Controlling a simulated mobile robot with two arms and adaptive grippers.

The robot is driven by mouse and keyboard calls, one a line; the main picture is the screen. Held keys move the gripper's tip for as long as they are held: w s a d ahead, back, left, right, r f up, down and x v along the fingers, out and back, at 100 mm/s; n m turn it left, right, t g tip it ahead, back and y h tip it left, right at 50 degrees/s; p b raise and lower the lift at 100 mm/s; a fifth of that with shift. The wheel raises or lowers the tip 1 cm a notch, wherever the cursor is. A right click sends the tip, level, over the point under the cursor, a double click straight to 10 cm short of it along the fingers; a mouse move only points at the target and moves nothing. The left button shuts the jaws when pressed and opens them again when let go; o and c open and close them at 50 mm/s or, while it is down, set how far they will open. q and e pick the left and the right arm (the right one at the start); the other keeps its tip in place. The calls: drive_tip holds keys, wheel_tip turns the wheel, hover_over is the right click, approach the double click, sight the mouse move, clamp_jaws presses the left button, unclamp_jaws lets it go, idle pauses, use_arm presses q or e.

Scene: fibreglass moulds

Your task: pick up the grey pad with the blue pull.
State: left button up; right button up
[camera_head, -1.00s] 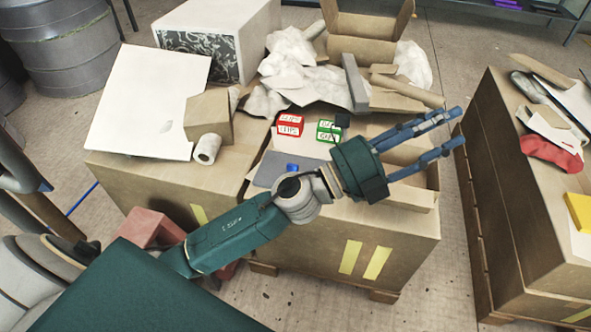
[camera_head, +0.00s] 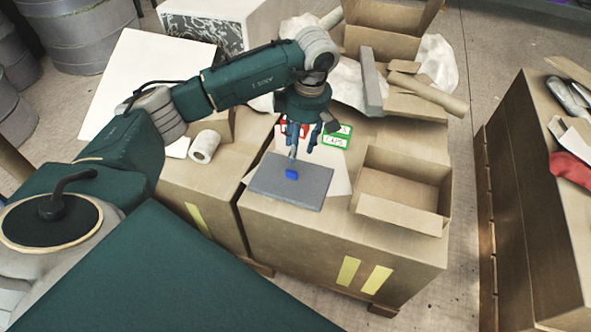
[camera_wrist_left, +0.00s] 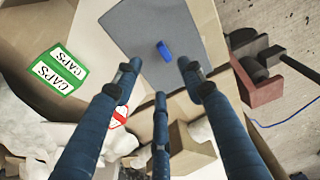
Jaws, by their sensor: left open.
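The grey pad (camera_head: 312,188) lies flat on the cardboard-topped crate, near its front left edge. The blue pull (camera_head: 291,174) stands up from its top. My left gripper (camera_head: 304,147) points down above the far edge of the pad, apart from the pull. In the left wrist view its three blue fingers (camera_wrist_left: 160,75) are spread and empty. There the pad (camera_wrist_left: 140,25) and the pull (camera_wrist_left: 164,51) show beyond the fingertips. My right gripper is in neither current view.
An open cardboard box (camera_head: 402,190) stands right of the pad. The green CAPS label box (camera_head: 336,137) and a partly hidden red one (camera_head: 287,128) lie behind it. A white roll (camera_head: 204,146) is at the left. A grey bar (camera_head: 370,80) stands farther back.

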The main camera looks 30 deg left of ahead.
sight(292, 171)
use_arm(q)
drive_tip(key=f, duration=0.4)
drive_tip(key=shift+s+a, duration=0.2)
drive_tip(key=shift+s, duration=0.05)
drive_tip(key=f, duration=0.4)
drive_tip(key=shift+s+a+f+b, duration=0.15)
drive_tip(key=shift+a+f+b, duration=0.15)
drive_tip(key=shift+a+f, duration=0.05)
drive_tip(key=shift+f, duration=0.25)
drive_tip(key=shift+r, duration=0.1)
clamp_jaws()
use_arm(e)
drive_tip(key=shift+w+a+r, duration=0.1)
drive_tip(key=shift+w+r, duration=0.25)
drive_tip(key=shift+r, duration=0.2)
drive_tip(key=shift+w+r, duration=0.3)
drive_tip(key=shift+r, duration=0.2)
